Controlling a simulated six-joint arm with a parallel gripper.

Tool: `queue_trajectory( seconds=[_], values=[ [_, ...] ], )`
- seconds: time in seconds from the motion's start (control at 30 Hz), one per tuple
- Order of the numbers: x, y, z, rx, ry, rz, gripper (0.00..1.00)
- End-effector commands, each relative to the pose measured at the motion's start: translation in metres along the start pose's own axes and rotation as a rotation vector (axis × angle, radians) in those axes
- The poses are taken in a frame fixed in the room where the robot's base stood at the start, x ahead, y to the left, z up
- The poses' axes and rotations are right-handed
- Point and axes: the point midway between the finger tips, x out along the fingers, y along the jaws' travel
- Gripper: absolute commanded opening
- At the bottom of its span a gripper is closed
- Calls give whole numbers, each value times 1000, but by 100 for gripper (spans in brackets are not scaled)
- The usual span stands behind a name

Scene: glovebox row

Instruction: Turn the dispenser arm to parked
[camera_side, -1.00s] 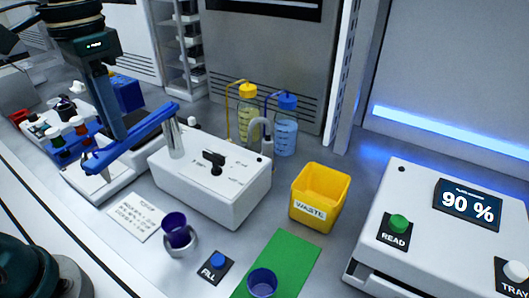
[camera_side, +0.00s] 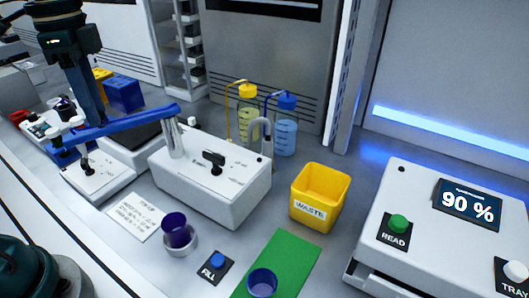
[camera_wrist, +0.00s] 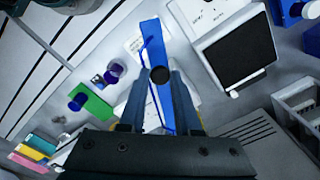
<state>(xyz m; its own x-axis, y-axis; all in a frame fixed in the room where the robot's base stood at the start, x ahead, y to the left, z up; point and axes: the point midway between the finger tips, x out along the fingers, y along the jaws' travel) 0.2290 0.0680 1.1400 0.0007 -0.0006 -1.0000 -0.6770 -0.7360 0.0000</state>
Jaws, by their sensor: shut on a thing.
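The blue dispenser arm (camera_side: 135,120) reaches left from a metal post (camera_side: 174,138) on the white dispenser box (camera_side: 215,183) in the side view. Its free end lies over a white unit at the left. My gripper (camera_side: 99,120) comes down onto the arm partway along its length. In the wrist view my gripper (camera_wrist: 160,78) is shut, with a round black knob (camera_wrist: 160,75) on the blue arm (camera_wrist: 151,42) between its fingers. The knob is hidden in the side view.
A purple cup (camera_side: 175,228) stands in a ring near a note card (camera_side: 136,214). A yellow waste bin (camera_side: 320,196), two bottles and a reader (camera_side: 440,235) stand to the right. A blue box (camera_side: 123,93) stands behind the arm.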

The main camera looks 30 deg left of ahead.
Motion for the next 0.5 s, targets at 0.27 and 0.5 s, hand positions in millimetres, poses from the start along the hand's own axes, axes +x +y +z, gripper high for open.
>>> queue_trajectory(
  seconds=[0.27,0.5],
  values=[
    [0,-6,2,55,-3,1,0],
    [0,-7,2,58,-3,-3,0]
  ],
)
